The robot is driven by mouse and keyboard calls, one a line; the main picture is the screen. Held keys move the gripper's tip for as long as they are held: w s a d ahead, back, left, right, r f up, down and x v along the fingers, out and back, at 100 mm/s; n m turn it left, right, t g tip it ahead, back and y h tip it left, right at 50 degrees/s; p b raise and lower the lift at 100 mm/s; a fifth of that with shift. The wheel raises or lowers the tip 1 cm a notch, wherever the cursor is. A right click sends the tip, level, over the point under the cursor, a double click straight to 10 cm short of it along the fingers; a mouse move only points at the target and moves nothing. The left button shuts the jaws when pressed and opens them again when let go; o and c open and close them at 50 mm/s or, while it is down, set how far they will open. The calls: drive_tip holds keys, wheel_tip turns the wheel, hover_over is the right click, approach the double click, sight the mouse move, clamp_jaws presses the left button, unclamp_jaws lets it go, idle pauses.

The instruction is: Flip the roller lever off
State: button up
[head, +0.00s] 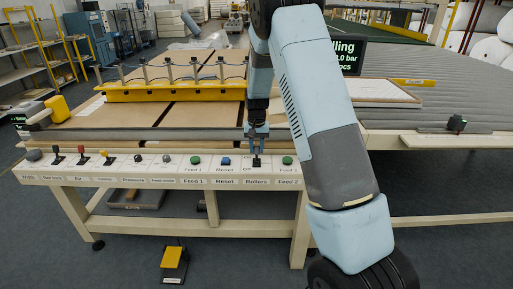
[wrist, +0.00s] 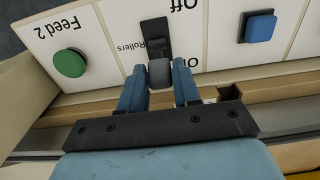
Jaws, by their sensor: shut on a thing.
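The roller lever (wrist: 158,48) is a black lever with a grey rounded knob on the white control panel, beside the word "Rollers". It also shows in the head view (head: 256,162). In the wrist view its knob lies by the partly covered "On" marking, with "Off" at the other end of its slot. My gripper (wrist: 160,82) has one blue finger on each side of the knob and is shut on it. In the head view my gripper (head: 257,148) points down onto the lever; the exact finger contact is too small to see there.
A green Feed 2 button (wrist: 70,63) and a blue Reset button (wrist: 260,26) flank the lever closely. More switches and a green Feed 1 button (head: 195,160) sit along the panel. A yellow bar (head: 175,91) crosses the table behind. A yellow pedal (head: 174,257) stands on the floor.

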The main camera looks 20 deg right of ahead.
drive_tip(key=shift+a, duration=0.1)
drive_tip(key=s+t, duration=0.1)
drive_tip(key=s+t+h, duration=0.1)
drive_tip(key=t, duration=0.1)
drive_tip(key=shift+s+a+r+t, duration=0.1)
drive_tip(key=shift+a+t, duration=0.2)
drive_tip(key=shift+a, duration=0.05)
drive_tip(key=shift+s+a+f+t+h, duration=0.15)
drive_tip(key=shift+s+t, duration=0.25)
drive_tip(key=shift+t, duration=0.4)
drive_tip(key=shift+s+a+f+t+h, duration=0.1)
drive_tip(key=shift+s+t+h, duration=0.25)
drive_tip(key=shift+t, duration=0.45)
drive_tip(key=shift+s, duration=0.15)
drive_tip(key=shift+s+d+f+t, duration=0.1)
drive_tip(key=shift+s+t, duration=0.05)
drive_tip(key=shift+t, duration=0.25)
drive_tip(key=o, duration=1)
drive_tip(key=shift+c, duration=0.2)
